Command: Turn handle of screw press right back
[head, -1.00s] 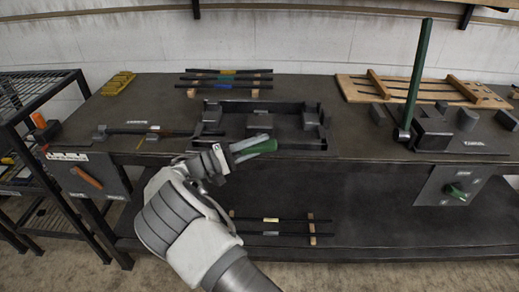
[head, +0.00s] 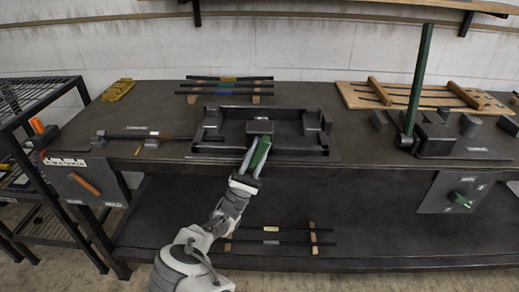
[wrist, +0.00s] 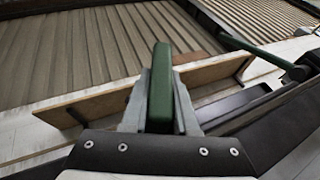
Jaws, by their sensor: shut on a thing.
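My gripper (head: 258,157) is in front of the black framed fixture (head: 205,136) at the bench's front edge. It is shut on a green bar (head: 260,155), which points up and slightly right. In the wrist view the green bar (wrist: 161,85) stands between the two grey fingers. Whether the bar is joined to anything is hidden. A tall green lever (head: 418,80) stands nearly upright on a dark mounted device (head: 447,141) at the right, apart from my gripper; it also shows in the wrist view (wrist: 250,48). I cannot read which device is the screw press.
A green knob (head: 460,200) sits on the right front panel, and an orange handle (head: 85,184) on the left one. Dark bars lie on the bench (head: 160,93) and lower shelf. A wooden rack (head: 360,95) lies behind the lever. A wire rack (head: 35,92) stands left.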

